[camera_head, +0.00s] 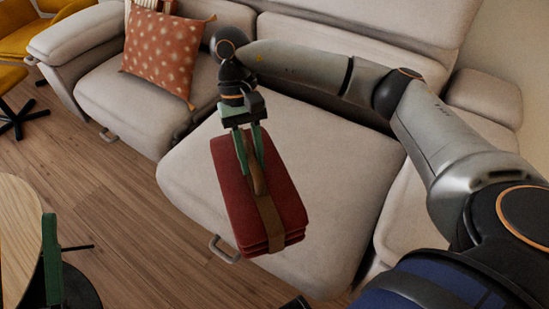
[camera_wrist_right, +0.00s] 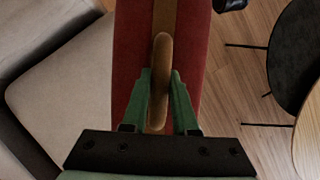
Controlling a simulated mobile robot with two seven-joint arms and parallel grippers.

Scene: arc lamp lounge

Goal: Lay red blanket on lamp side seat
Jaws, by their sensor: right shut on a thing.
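The red blanket (camera_head: 247,200) is a folded bundle with a brown strap and a loop handle (camera_head: 257,178). My right gripper (camera_head: 251,163) is shut on the handle, and the bundle hangs tilted in front of the sofa's middle seat (camera_head: 330,180). Whether it touches the seat I cannot tell. The wrist view shows the green fingers (camera_wrist_right: 160,100) on either side of the handle, with the red blanket (camera_wrist_right: 130,60) beyond. One green finger of my left gripper (camera_head: 52,260) shows at the lower left; its opening cannot be seen. No lamp is visible, so the lamp side seat cannot be identified.
An orange patterned cushion (camera_head: 163,52) leans on the sofa's left seat (camera_head: 135,105). A round wooden table (camera_head: 18,235) stands at the lower left, and yellow chairs (camera_head: 25,38) at the upper left. The middle seat is bare. Wood floor (camera_head: 110,180) lies in front.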

